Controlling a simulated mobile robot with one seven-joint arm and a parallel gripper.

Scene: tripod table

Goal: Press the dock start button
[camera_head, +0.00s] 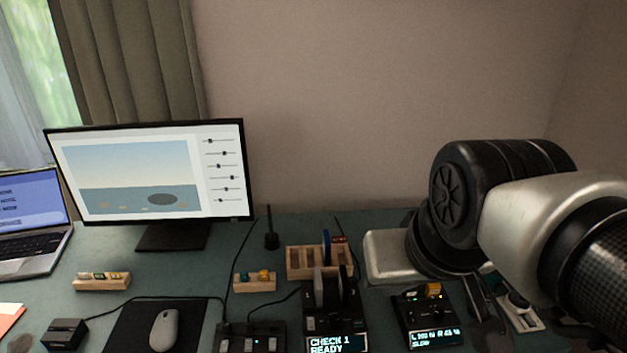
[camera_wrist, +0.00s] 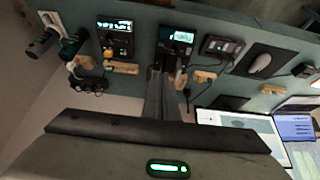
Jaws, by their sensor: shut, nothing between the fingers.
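A black dock-like unit (camera_head: 311,323) stands near the front edge of the desk, with upright dark parts and a lit display reading "CHECK 1 READY". It also shows in the wrist view (camera_wrist: 183,37). I cannot pick out a start button on it; labels are too small to read. My gripper (camera_wrist: 160,76) is shut and empty, its dark fingers pointing toward this unit in the wrist view. I cannot tell the gap between the fingertips and the unit. In the head view my arm comes in from the right, and the fingers cannot be made out clearly.
A black panel with small buttons and a lit light (camera_head: 250,338) stands left of the unit. A second display box (camera_head: 433,318) is to its right. A wooden rack (camera_head: 299,263) is behind the unit. The monitor (camera_head: 150,170), mouse (camera_head: 164,329) and laptop (camera_head: 32,225) are left.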

